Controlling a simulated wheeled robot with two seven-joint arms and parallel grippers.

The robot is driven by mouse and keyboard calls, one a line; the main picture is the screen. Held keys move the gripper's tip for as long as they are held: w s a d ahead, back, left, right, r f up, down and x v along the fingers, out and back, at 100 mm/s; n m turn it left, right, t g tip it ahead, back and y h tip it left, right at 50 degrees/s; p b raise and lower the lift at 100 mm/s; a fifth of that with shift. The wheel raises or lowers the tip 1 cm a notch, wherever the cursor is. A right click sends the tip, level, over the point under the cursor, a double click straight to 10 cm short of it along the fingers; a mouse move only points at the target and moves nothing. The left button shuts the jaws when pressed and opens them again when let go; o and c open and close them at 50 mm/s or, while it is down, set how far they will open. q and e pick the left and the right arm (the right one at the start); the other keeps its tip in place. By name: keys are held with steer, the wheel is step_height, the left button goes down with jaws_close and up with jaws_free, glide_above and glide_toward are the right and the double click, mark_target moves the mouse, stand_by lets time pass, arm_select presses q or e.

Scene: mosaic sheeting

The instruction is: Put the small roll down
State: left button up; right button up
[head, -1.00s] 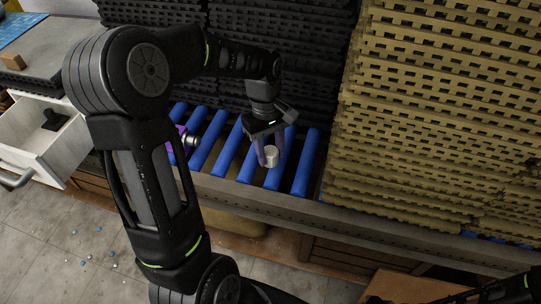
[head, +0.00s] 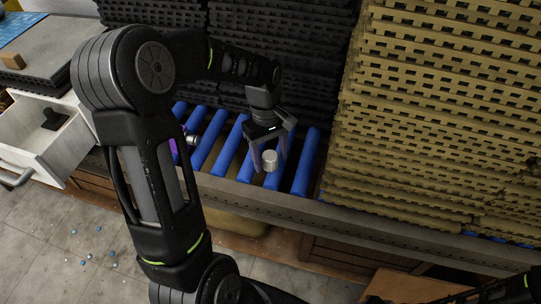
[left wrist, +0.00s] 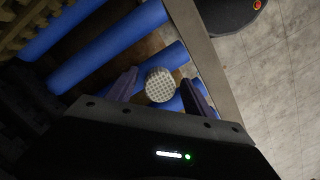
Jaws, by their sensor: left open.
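The small roll (head: 269,160) is a short pale cylinder near the front ends of the blue rollers. In the left wrist view the small roll (left wrist: 159,85) shows a round, dotted end face. My left gripper (head: 269,165) is open, with one finger on each side of the roll. In the left wrist view gaps show between the roll and both fingers of the left gripper (left wrist: 160,88). Whether the roll rests fully on the rollers is hard to tell. My right gripper is not clearly seen; only a dark arm part shows at the lower right.
Blue rollers (head: 306,163) run along the bench behind a grey front rail (head: 330,217). Tan slatted sheets (head: 440,110) are stacked high at the right, dark ones (head: 280,50) at the back. An open white drawer (head: 45,150) is at the left.

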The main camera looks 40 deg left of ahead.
arm_select(q)
steer(key=shift+r, duration=0.25)
step_height(320, 180, up, 12)
steer(key=a, duration=0.1)
steer(key=shift+w+a+f+p, duration=0.15)
steer(key=shift+w+a+p, duration=0.15)
steer(key=shift+w+a, duration=0.1)
steer(key=shift+d, duration=0.1)
